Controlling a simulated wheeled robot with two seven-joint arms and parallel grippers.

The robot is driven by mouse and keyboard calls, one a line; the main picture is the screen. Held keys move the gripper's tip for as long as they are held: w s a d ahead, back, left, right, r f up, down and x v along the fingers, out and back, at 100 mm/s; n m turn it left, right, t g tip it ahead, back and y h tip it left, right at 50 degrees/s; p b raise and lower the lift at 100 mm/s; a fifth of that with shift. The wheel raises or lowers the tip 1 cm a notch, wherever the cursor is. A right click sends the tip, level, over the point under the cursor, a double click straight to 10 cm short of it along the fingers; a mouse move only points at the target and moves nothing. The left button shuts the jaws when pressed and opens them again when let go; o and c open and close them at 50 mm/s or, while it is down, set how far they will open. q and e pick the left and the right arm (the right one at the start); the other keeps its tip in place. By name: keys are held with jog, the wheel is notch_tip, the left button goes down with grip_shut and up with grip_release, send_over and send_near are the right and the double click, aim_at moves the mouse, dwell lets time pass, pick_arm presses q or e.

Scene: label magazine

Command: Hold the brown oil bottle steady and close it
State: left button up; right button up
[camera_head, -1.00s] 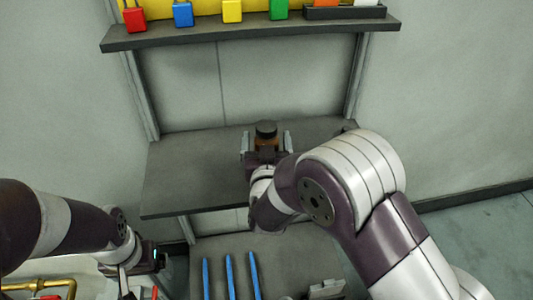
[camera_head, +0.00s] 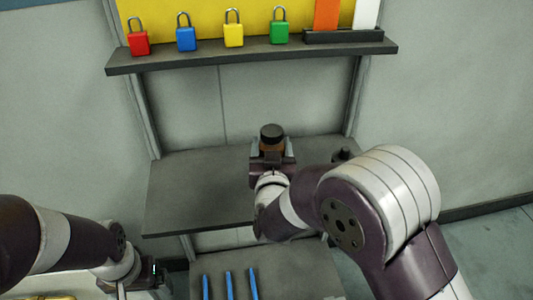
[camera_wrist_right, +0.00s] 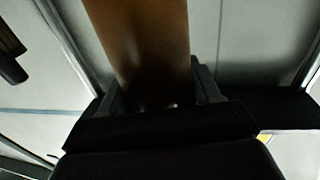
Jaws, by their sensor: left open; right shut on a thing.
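The brown bottle (camera_head: 272,147) with a dark top (camera_head: 271,131) stands upright over the grey shelf. My right gripper (camera_head: 272,157) is shut on its sides, one finger to the left and one to the right. In the right wrist view the brown body (camera_wrist_right: 142,40) rises between the fingers, and its top is out of frame. Whether the bottle's base touches the shelf is hidden. My left gripper (camera_head: 138,291) is open and empty at the lower left, well away from the bottle and partly cut off by the frame edge.
The grey shelf (camera_head: 195,195) is clear to the left of the bottle. A small dark thing (camera_head: 344,154) sits at its right end, partly behind my right arm. A higher shelf (camera_head: 220,57) carries several coloured padlocks. Blue strips (camera_head: 228,285) lie below.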

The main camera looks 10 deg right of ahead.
jog(key=s+d+r+p, duration=0.2)
jog(key=s+d+r, duration=0.4)
jog(key=d, duration=0.2)
jog(key=shift+s+d+p, duration=0.15)
jog(key=shift+s+p, duration=0.1)
jog(key=shift+p, duration=0.1)
jog(key=o, duration=0.4)
jog(key=c, duration=0.8)
